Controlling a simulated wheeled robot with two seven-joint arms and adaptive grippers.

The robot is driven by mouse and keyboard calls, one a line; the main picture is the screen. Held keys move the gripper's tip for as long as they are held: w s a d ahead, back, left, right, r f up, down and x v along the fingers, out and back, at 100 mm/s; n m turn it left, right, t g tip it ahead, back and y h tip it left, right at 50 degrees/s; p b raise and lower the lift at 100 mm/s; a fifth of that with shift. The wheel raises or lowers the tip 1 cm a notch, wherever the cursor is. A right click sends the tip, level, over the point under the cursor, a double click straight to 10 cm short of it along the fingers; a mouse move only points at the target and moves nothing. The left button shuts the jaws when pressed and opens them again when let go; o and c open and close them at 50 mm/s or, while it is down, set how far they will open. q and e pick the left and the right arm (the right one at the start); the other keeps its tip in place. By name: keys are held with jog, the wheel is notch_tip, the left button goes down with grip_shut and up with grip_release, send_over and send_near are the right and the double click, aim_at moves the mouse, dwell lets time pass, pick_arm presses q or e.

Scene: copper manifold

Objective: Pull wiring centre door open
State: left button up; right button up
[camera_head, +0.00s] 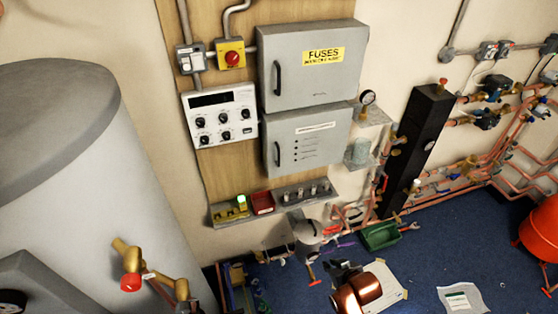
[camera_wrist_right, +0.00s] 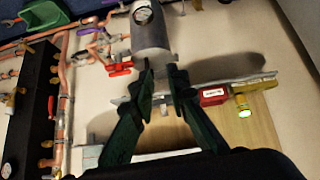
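The lower grey box (camera_head: 310,139) on the wooden board has a shut door with a dark vertical handle (camera_head: 277,153) on its left side. Its label is too small to read. Above it is the larger grey box (camera_head: 312,62) marked FUSES, also shut, with its own dark handle (camera_head: 277,78). My right gripper (camera_head: 343,272) is low in the head view, below the shelf and well away from both handles. In the right wrist view its two dark fingers (camera_wrist_right: 162,74) are apart with nothing between them. My left gripper is not in view.
A shelf (camera_head: 270,212) with a red box (camera_head: 261,202) runs below the grey boxes. A grey canister (camera_head: 307,232) stands near my right gripper; a black column (camera_head: 415,145) and copper pipes are to the right. A large grey cylinder (camera_head: 75,180) fills the left.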

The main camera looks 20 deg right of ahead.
jog(key=w+a+r+n+t+y, duration=0.1)
jog(key=w+a+r+t, duration=0.15)
jog(key=w+r, duration=0.45)
jog(key=w+a+r+t+y, duration=0.1)
jog(key=w+a+r+t, duration=0.2)
jog(key=w, duration=0.8)
jog(key=t+y, duration=0.2)
jog(key=t, duration=0.2)
send_near(279, 157)
jog(key=d+x, duration=0.1)
jog(key=x, duration=0.2)
jog(key=shift+n, duration=0.3)
jog(key=x, duration=0.6)
jog(key=shift+w+a, duration=0.1)
jog(key=shift+a, duration=0.3)
jog(key=shift+w+a, duration=0.15)
jog(key=shift+w, duration=0.55)
jog(key=shift+c, duration=0.4)
grip_shut()
jog(key=shift+s, duration=0.2)
